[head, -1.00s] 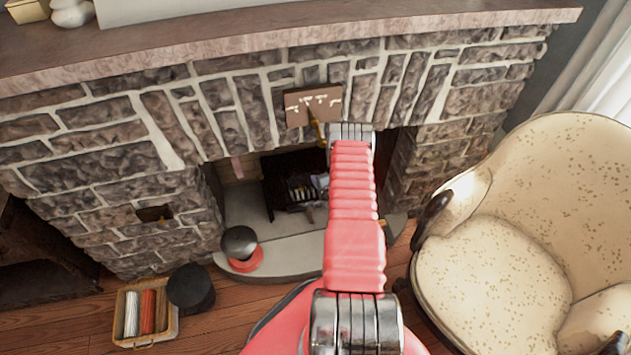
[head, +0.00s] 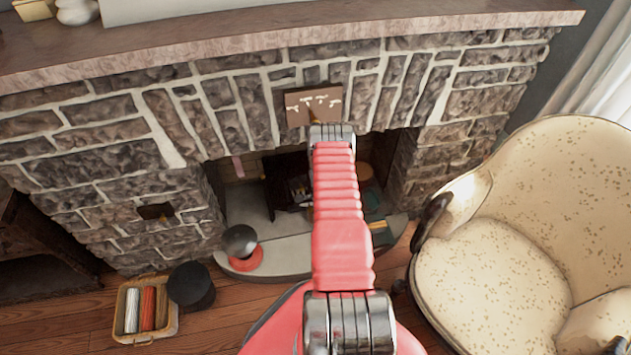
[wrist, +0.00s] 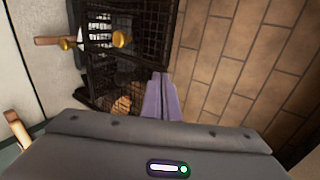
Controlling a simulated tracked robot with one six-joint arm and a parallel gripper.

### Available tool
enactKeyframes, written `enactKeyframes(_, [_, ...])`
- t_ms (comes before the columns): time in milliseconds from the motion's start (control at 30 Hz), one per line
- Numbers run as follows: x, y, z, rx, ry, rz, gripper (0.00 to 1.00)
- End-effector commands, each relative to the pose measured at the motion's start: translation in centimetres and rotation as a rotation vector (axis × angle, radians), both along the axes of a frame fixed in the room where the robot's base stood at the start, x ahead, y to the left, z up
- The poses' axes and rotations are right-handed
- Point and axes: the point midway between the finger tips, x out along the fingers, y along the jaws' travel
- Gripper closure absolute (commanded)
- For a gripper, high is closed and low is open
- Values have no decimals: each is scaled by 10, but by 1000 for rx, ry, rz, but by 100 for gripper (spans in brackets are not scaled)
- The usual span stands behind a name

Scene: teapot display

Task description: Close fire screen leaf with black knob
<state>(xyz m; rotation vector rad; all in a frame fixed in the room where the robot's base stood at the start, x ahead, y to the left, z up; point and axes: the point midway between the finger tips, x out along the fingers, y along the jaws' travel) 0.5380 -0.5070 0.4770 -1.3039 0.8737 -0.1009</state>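The dark mesh fire screen (head: 280,185) stands in the fireplace opening, partly hidden behind my arm. In the wrist view its black mesh panels (wrist: 110,98) meet at an angle at the left, and a gold knob (wrist: 122,39) shows on one. A second small gold knob (wrist: 66,44) is beside it. I cannot make out a black knob. My gripper (wrist: 163,80) has its two purple fingers together, with nothing seen between them. The fingertips are close beside the mesh panel's edge; contact cannot be told. In the head view the gripper is hidden behind my arm.
A brick wall (wrist: 240,70) is right of my fingers. A cream armchair (head: 490,265) stands right; a basket (head: 130,335) and black cylinder (head: 191,287) are left.

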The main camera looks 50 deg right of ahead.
Motion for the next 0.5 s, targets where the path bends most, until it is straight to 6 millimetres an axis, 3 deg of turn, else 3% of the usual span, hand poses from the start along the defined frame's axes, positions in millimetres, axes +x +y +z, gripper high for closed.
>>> enactKeyframes(233, [4, 1, 4, -8, -5, 9, 100])
enactKeyframes(500, [-16, 20, 1, -2, -1, 5, 100])
